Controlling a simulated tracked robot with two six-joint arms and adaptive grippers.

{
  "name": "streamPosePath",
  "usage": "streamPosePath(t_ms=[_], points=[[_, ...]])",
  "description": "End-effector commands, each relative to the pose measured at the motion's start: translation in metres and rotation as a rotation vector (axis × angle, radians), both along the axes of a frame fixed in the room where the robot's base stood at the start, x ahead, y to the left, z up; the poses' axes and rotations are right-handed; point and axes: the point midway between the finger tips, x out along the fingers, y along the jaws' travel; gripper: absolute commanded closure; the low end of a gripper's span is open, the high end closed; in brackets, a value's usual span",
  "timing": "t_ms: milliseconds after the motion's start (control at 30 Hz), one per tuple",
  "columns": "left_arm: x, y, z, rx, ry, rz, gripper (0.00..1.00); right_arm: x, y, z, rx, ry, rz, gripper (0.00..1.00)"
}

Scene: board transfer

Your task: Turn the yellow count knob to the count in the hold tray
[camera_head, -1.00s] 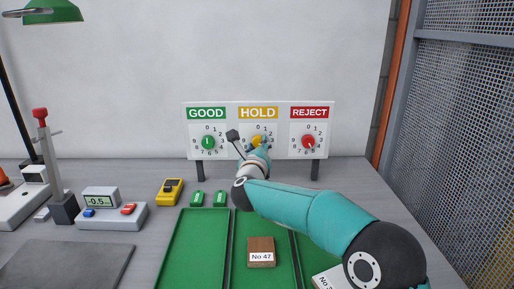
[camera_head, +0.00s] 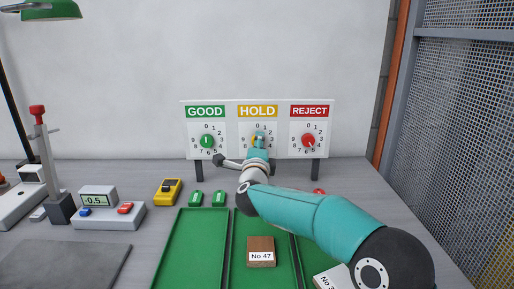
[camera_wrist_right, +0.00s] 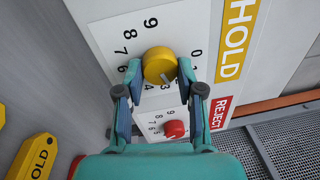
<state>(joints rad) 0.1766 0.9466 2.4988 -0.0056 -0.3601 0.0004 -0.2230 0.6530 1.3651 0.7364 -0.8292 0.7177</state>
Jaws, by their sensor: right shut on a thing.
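The yellow count knob (camera_wrist_right: 158,63) sits on the dial under the yellow HOLD sign (camera_head: 258,111). My right gripper (camera_head: 258,140) is at this dial, its fingers on opposite sides of the knob. It also shows in the right wrist view (camera_wrist_right: 159,69), shut on the knob. The pale pointer mark slants toward the lower right in the wrist view, near the 2 to 3 side; the exact number is unclear. The middle green tray (camera_head: 240,236) shows one brown board (camera_head: 261,245), labelled No 47. My right arm covers part of this tray. My left gripper is out of view.
The green GOOD knob (camera_head: 207,141) and red REJECT knob (camera_head: 308,140) flank the HOLD dial. The left green tray (camera_head: 195,245) looks empty. A board (camera_head: 331,277) lies at right, partly hidden.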

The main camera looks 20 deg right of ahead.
Motion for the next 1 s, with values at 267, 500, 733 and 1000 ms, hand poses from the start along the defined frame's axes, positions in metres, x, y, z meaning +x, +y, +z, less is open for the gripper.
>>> streamPosePath(t_ms=[267, 500, 733, 1000], points=[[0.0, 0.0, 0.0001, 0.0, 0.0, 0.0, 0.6, 0.0004, 0.0023, -0.0055, -0.254, 0.084, 0.008, 0.97], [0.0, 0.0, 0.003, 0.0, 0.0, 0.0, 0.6, 0.0004, 0.0028, -0.0061, -0.456, 0.144, 0.011, 0.97], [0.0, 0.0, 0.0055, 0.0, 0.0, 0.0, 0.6, 0.0005, 0.0024, -0.0068, -0.597, 0.185, 0.012, 0.97], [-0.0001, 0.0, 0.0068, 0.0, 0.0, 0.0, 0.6, 0.0006, 0.0022, -0.0077, -0.677, 0.209, 0.013, 0.97]])
